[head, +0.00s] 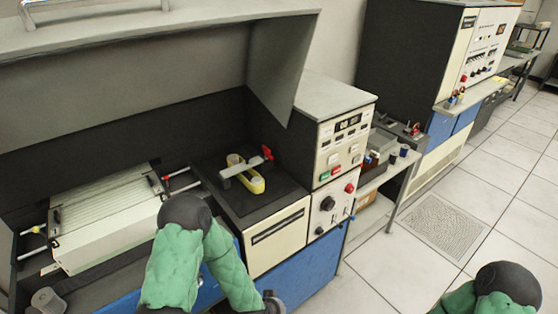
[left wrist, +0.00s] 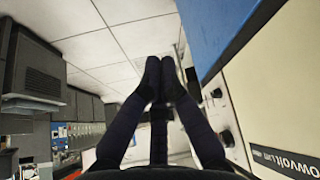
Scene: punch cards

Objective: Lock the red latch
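A small red latch (head: 267,152) stands at the back right of a black recessed deck, at the end of a light metal bar (head: 240,170). The bar lies across a yellow-rimmed oval part (head: 252,184). Another small red piece (head: 166,178) sits on a rod beside the card tray; I cannot tell if it is also a latch. In the left wrist view my left gripper (left wrist: 160,65) has its fingertips together with nothing visible between them. It is beside the machine's front, away from the red latch. My right gripper is out of view; only part of that arm shows at lower right.
A long stack of cards (head: 110,220) fills the tray at left. A grey hood (head: 150,80) overhangs the deck. A control box (head: 340,145) with knobs and buttons rises right of the deck. The tiled floor (head: 390,255) at right is clear.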

